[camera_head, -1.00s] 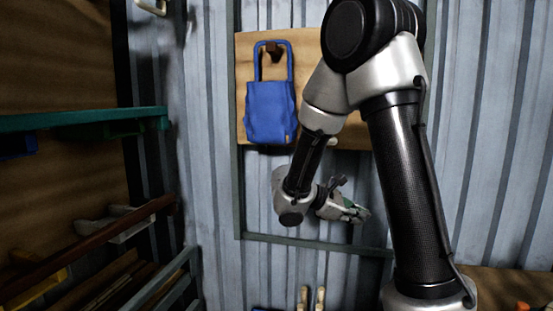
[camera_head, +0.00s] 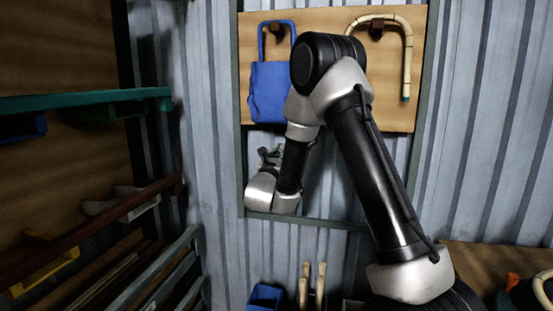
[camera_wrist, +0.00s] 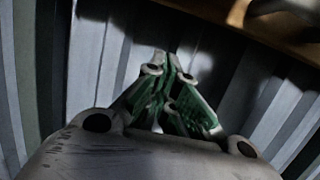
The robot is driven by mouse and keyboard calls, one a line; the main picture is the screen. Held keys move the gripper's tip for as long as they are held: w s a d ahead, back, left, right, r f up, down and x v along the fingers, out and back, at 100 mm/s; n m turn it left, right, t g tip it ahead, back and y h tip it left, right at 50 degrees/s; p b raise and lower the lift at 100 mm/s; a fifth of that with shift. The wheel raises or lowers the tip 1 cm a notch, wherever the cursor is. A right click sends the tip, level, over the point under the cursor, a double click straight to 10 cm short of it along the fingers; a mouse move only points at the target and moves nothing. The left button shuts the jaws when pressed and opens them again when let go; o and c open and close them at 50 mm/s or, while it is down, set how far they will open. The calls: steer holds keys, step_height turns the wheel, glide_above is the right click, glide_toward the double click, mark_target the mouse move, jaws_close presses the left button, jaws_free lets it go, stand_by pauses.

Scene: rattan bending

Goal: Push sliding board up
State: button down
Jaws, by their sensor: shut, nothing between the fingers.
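The sliding board (camera_head: 330,85) is a light wooden panel on the corrugated wall, inside a green-grey frame. A blue bag (camera_head: 270,92) and a bent rattan cane (camera_head: 407,60) hang from its pegs. My gripper (camera_head: 272,153) is below the board's lower left part, under the blue bag, partly hidden by my wrist. In the wrist view my gripper (camera_wrist: 172,62) has its green-padded fingers together and empty, pointing toward the wall. A wooden edge, likely the board (camera_wrist: 275,25), crosses the upper right there, apart from the fingertips. My arm hides part of the board.
The frame's lower bar (camera_head: 320,222) runs below my gripper. Shelves with rails (camera_head: 95,228) stand at the left. A blue bin (camera_head: 265,297) and wooden handles (camera_head: 313,285) are below. A wooden worktop (camera_head: 490,262) is at the lower right.

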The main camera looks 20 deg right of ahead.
steer(key=w+r, duration=0.1)
steer(key=w+d+r, duration=0.1)
steer(key=r, duration=0.1)
steer(key=w+d+r, duration=0.1)
steer(key=shift+r, duration=0.4)
steer(key=shift+r, duration=0.15)
